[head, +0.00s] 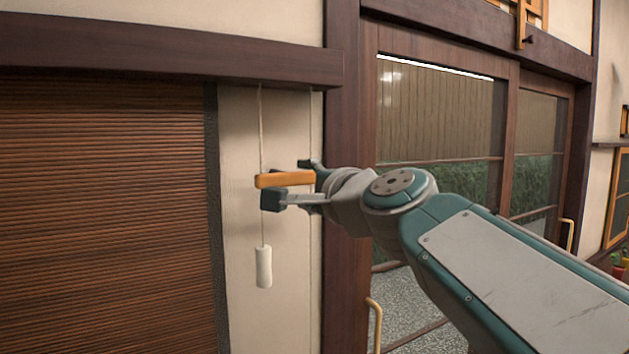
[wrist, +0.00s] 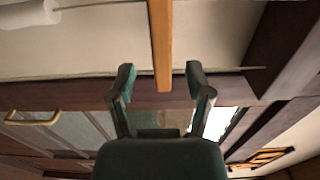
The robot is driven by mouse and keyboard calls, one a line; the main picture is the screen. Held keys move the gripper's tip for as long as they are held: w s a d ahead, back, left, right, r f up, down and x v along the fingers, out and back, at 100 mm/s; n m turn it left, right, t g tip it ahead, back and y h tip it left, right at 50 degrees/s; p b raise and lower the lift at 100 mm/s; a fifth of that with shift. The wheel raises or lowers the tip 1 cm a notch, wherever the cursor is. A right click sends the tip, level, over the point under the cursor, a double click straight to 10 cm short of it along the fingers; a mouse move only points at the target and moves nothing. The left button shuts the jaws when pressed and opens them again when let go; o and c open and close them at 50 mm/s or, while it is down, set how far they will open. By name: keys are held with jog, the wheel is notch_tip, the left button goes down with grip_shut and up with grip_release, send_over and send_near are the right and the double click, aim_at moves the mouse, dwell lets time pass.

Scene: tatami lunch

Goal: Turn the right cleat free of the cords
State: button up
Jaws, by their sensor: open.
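The right cleat is an orange wooden bar (head: 285,180), lying nearly level in the head view in front of the pale wall strip. One cord (head: 261,130) hangs by its left end and carries a white pull (head: 263,267) below. A second, thinner cord (head: 311,120) hangs by its right end. My gripper (head: 290,183) is open at the cleat, one finger below and one above behind it. In the wrist view my gripper (wrist: 160,73) has its fingers apart, with the cleat's end (wrist: 161,50) between them and a gap on each side. Whether the cords touch the cleat is unclear.
A brown slatted blind (head: 105,210) fills the left. A dark wooden post (head: 343,260) stands just right of the cords, with sliding glass doors (head: 435,120) beyond. A dark beam (head: 170,62) runs above. The wall below the cleat is clear except for the hanging pull.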

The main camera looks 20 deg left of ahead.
aim_at(296, 181)
jog(key=x, duration=0.3)
jog(key=shift+w+a, duration=0.1)
jog(key=shift+w, duration=0.25)
jog(key=shift+w+a, duration=0.4)
jog(key=shift+a, duration=0.5)
jog(key=shift+d, duration=0.2)
jog(key=shift+c, duration=1.2)
jog(key=shift+d, duration=0.1)
grip_shut()
